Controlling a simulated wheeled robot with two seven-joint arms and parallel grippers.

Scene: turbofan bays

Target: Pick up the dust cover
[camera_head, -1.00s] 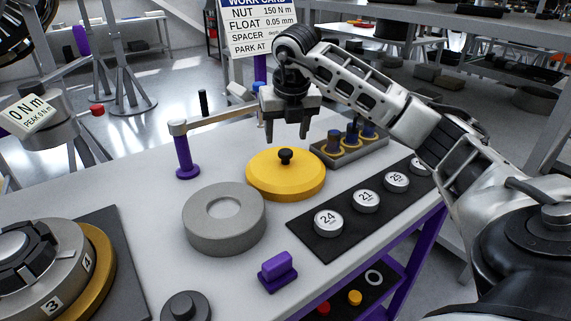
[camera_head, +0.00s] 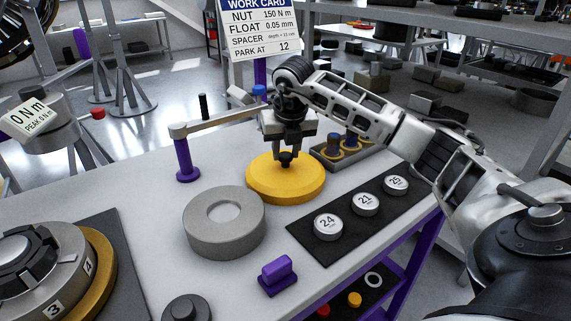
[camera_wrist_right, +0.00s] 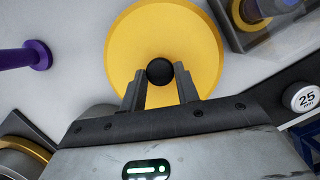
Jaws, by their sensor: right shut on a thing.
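The dust cover (camera_head: 286,186) is a yellow round disc with a black knob (camera_head: 286,160) at its centre. It lies on the grey bench top, and I cannot see any gap under it. My right gripper (camera_head: 287,156) points down over the middle of the cover and is shut on the knob. In the right wrist view the cover (camera_wrist_right: 165,30) fills the upper middle, and the knob (camera_wrist_right: 160,71) sits between the fingertips of my right gripper (camera_wrist_right: 160,80). My left gripper is not in view.
A grey ring (camera_head: 224,246) stands close at the cover's front left. A dark strip (camera_head: 310,247) with numbered round spacers lies at right. A tray (camera_head: 336,160) with yellow-ringed posts is behind right. A purple post (camera_head: 185,160) with an arm stands left. A purple block (camera_head: 277,275) is in front.

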